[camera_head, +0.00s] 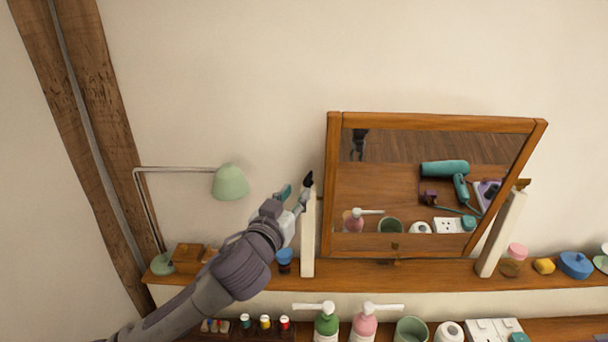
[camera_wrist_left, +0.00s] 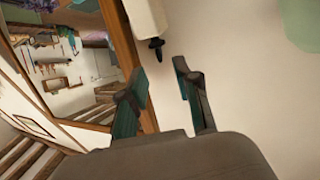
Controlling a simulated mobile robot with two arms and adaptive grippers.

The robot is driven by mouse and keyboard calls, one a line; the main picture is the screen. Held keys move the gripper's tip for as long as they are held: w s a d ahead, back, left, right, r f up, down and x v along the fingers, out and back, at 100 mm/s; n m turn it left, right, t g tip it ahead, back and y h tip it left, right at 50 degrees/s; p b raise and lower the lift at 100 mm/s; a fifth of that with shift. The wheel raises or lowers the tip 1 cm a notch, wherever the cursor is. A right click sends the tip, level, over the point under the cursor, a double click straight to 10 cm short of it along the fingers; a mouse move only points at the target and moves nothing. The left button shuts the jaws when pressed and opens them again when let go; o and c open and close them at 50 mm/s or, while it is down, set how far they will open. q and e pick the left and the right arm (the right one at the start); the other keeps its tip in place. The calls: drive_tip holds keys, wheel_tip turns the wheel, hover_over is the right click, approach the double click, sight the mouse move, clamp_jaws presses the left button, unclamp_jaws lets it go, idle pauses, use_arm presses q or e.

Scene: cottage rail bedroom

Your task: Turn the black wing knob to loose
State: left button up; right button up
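The black wing knob (camera_head: 308,180) is at the top of the left white post (camera_head: 308,240) beside the wood-framed tilting mirror (camera_head: 335,185). In the left wrist view, the knob (camera_wrist_left: 156,44) sticks out from the white post (camera_wrist_left: 146,18) just beyond my fingertips, roughly between them. My left gripper (camera_head: 294,197) reaches up from the lower left to the outer side of the post. Its fingers are apart with nothing between them, as the left wrist view shows (camera_wrist_left: 161,80). In the head view I cannot tell the exact gap to the knob. My right gripper is not in view.
A green lamp (camera_head: 230,182) stands left of my left gripper. A blue-topped jar (camera_head: 285,257) sits on the wooden shelf (camera_head: 430,274) close to my wrist. Green (camera_head: 326,322) and pink (camera_head: 365,322) pump bottles stand below. The wall left of the mirror is bare.

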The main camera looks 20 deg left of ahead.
sight(305, 182)
use_arm(q)
drive_tip(key=w+p, duration=0.1)
drive_tip(key=w, duration=0.5)
drive_tip(key=shift+w+d+p, duration=0.2)
drive_tip(key=shift+w+p, duration=0.05)
drive_tip(key=shift+p, duration=0.1)
clamp_jaws()
